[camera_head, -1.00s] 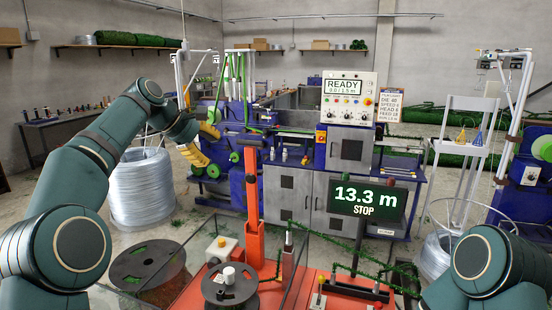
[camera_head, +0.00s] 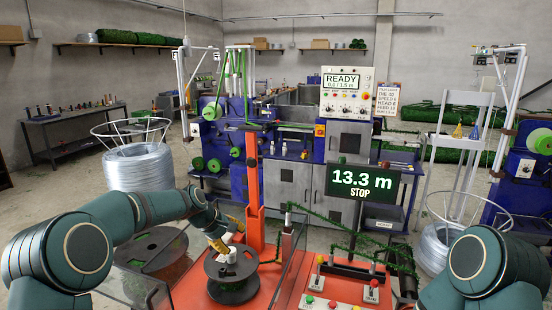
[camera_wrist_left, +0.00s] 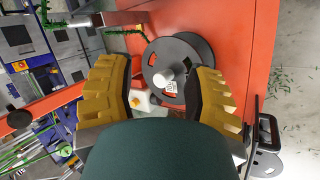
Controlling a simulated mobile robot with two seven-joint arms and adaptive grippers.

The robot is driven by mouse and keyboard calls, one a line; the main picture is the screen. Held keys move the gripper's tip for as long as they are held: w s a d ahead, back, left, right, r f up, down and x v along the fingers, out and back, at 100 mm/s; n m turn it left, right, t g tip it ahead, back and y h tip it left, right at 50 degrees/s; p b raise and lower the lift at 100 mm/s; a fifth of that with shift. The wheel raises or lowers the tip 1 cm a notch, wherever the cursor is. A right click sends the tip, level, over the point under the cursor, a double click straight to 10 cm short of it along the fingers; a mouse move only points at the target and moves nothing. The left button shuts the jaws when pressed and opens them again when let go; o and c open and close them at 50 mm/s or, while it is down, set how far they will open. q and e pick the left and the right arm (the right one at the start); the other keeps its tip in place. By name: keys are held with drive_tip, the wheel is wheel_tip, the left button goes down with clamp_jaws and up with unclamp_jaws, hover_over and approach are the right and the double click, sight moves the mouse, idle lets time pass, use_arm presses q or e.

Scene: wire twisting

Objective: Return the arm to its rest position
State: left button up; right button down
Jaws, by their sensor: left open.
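My left gripper (camera_head: 227,240) has yellow ribbed fingers. In the head view its arm comes in from the left, bent low, and the fingers are beside the white hub of a black spool (camera_head: 231,277) on the red bench. In the left wrist view my left gripper (camera_wrist_left: 160,70) is open, with its two fingers on either side of the line to the black spool (camera_wrist_left: 197,50). Nothing is seen held between them. Of my right arm only a dark green link shows at the lower right.
An orange post (camera_head: 252,190) stands just behind the spool. A display (camera_head: 362,184) reads 13.3 m STOP. Green twisted wire (camera_head: 330,222) runs across the bench. A control panel (camera_head: 335,303) is at the front. A silver wire coil (camera_head: 138,168) stands at the left.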

use_arm(q)
drive_tip(key=s+d+f+m+b, duration=0.1)
drive_tip(key=s+f, duration=0.3)
drive_tip(key=f, duration=0.3)
drive_tip(key=s+f+m+g+y+b, duration=0.1)
drive_tip(key=s+f, duration=0.3)
drive_tip(key=f, duration=0.4)
drive_tip(key=s+d+f+m+b, duration=0.1)
drive_tip(key=s+f, duration=0.3)
drive_tip(key=f, duration=0.3)
drive_tip(key=s+f+m+b, duration=0.1)
drive_tip(key=s+f, duration=0.3)
drive_tip(key=s, duration=0.4)
drive_tip(key=s+f+m+g+b, duration=0.1)
drive_tip(key=s+f, duration=0.3)
drive_tip(key=s, duration=0.4)
drive_tip(key=s+f+m+b, duration=0.1)
drive_tip(key=s+f, duration=0.3)
drive_tip(key=s, duration=0.4)
drive_tip(key=shift+s+d+f+m+b, duration=0.2)
drive_tip(key=shift+d+m+b, duration=0.2)
drive_tip(key=shift+m, duration=0.5)
use_arm(e)
wheel_tip(320, 180, down, 8)
drive_tip(key=shift+a, duration=0.15)
use_arm(q)
drive_tip(key=shift+w, duration=0.1)
